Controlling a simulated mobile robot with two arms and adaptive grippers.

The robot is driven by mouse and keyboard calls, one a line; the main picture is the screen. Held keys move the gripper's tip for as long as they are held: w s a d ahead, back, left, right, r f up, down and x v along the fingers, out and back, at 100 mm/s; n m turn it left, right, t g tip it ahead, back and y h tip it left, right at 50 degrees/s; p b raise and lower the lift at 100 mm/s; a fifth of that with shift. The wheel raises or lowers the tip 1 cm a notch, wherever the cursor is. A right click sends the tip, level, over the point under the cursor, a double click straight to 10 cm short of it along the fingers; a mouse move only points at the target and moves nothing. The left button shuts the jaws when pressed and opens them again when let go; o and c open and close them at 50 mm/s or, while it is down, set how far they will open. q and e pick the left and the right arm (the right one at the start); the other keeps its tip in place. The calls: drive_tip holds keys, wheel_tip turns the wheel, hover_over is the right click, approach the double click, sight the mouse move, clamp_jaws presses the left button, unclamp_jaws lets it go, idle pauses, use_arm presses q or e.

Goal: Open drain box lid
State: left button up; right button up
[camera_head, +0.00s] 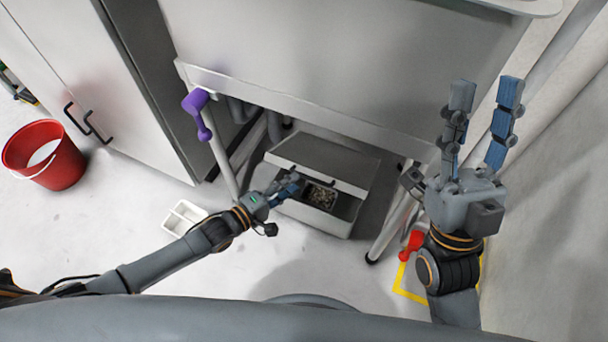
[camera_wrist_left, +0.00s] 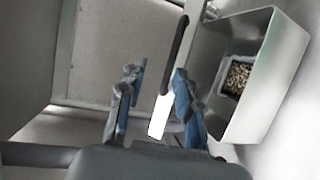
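The drain box (camera_head: 338,223) is a pale metal box on the floor under the sink unit. Its grey lid (camera_head: 340,158) covers the rear part; a dark handle runs along the lid's front edge. The front is uncovered and shows a strainer of brown debris (camera_head: 321,196). In the left wrist view, the box (camera_wrist_left: 272,88) stands right of the fingers, its debris (camera_wrist_left: 237,76) visible. My left gripper (camera_head: 288,186) is at the box's front left, its fingers apart (camera_wrist_left: 156,80). The black handle (camera_wrist_left: 178,58) is near the fingertips; contact is unclear. My right gripper (camera_head: 485,90) is open, empty and raised.
A red bucket (camera_head: 62,173) stands left by the cabinet (camera_head: 95,75). A white divided tray (camera_head: 183,217) lies near my left forearm. A purple object (camera_head: 198,110) is at the sink's left edge. A red object (camera_head: 411,245) is near yellow floor tape. Sink legs flank the box.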

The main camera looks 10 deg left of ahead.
use_arm(q)
drive_tip(key=shift+v, duration=2)
